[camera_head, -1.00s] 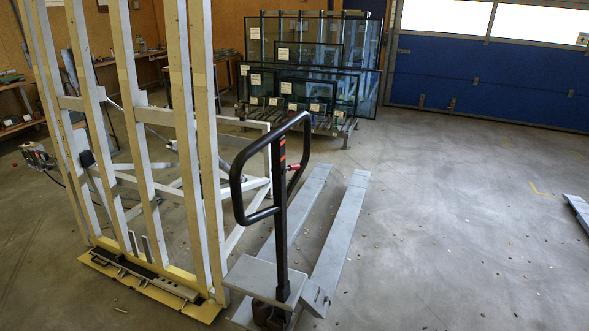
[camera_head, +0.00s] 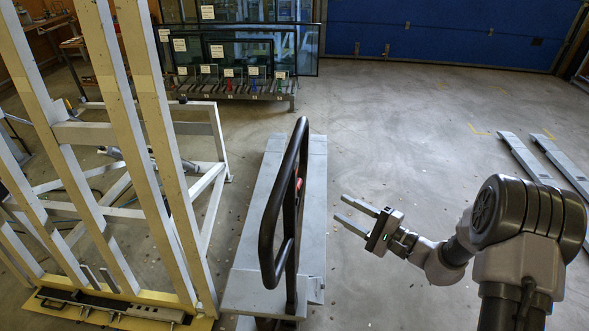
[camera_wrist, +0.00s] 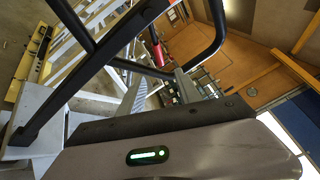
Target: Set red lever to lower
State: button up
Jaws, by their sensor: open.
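The pallet truck has a black loop handle (camera_head: 268,232) standing upright in the middle of the head view. A small red part, which looks like the red lever (camera_head: 299,184), shows at the handle's right side, mostly hidden by the loop. In the wrist view the red lever (camera_wrist: 158,48) shows more clearly, inside the dark handle frame (camera_wrist: 82,68). My gripper (camera_head: 339,207) is open and empty, to the right of the handle. Its two fingers point left toward the handle, apart from it in the picture. The lever's exact position cannot be told.
A white and wooden glass frame (camera_head: 165,150) on a yellow base stands close on the left. A rack of glass panes (camera_head: 235,55) stands at the back. Grey forks (camera_head: 530,158) lie at the right. The floor behind my gripper is clear.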

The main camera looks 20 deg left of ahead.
jog(key=x, duration=0.8)
jog(key=b+x, duration=0.1)
jog(key=x, duration=0.7)
jog(key=shift+s+a, duration=0.1)
jog(key=shift+s, duration=0.1)
jog(key=shift+c, duration=0.4)
grip_shut()
